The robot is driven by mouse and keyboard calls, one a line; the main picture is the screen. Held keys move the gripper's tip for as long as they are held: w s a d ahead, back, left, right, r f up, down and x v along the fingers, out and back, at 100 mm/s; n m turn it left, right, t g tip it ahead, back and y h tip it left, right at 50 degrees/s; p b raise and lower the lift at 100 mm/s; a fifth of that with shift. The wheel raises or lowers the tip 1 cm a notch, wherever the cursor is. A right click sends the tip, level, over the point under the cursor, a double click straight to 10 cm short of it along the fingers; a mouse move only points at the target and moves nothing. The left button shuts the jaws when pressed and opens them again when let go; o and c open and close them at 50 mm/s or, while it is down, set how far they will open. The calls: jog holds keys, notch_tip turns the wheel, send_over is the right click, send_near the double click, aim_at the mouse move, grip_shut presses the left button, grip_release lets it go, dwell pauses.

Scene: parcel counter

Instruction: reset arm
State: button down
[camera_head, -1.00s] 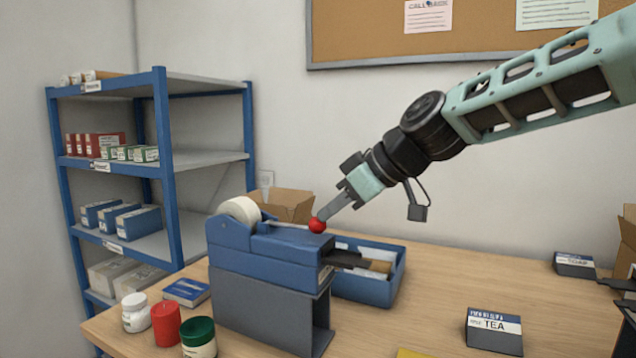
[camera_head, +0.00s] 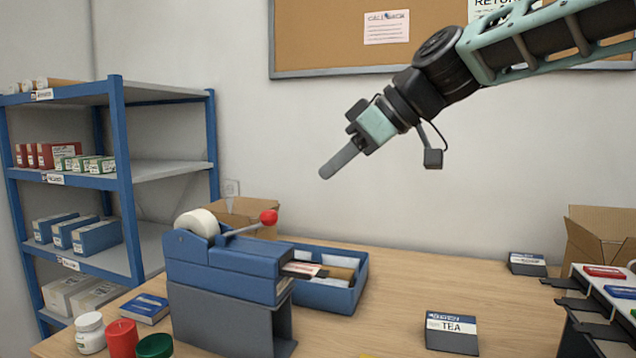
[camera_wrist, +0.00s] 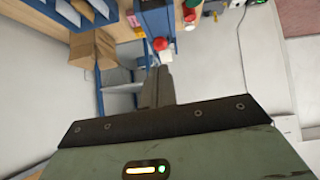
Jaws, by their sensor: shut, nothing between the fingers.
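My gripper (camera_head: 326,174) is shut and empty. In the head view it hangs in the air above and to the right of the blue tape dispenser (camera_head: 220,262), clear of it. The dispenser has a white tape roll and a lever with a red knob (camera_head: 268,217), which stands raised. In the wrist view the shut fingers (camera_wrist: 163,75) point toward the counter, and the red knob (camera_wrist: 160,44) shows just beyond their tips.
A blue tray (camera_head: 325,300) stands right of the dispenser. Jars, including a red one (camera_head: 122,338), stand front left. A shelf (camera_head: 128,180) is at left, a cardboard box (camera_head: 600,238) at right. The air around the arm is clear.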

jog(key=shift+d+r, duration=0.15)
jog(key=s+d+f+m+g+h+p, duration=0.2)
jog(key=s+f+m+h, duration=0.25)
jog(key=s+f, duration=1.05)
jog(key=s+d+f+m+h+p, duration=0.1)
jog(key=s+d+f+h, duration=0.1)
jog(key=s+d+f, duration=0.3)
jog(key=s+d+f+m+g+h, duration=0.1)
jog(key=s+d+f, duration=0.3)
jog(key=s, duration=0.4)
jog(key=shift+s+d+f+h+p, duration=0.25)
jog(key=shift+d+f+h+p, duration=0.15)
jog(key=shift+d, duration=0.25)
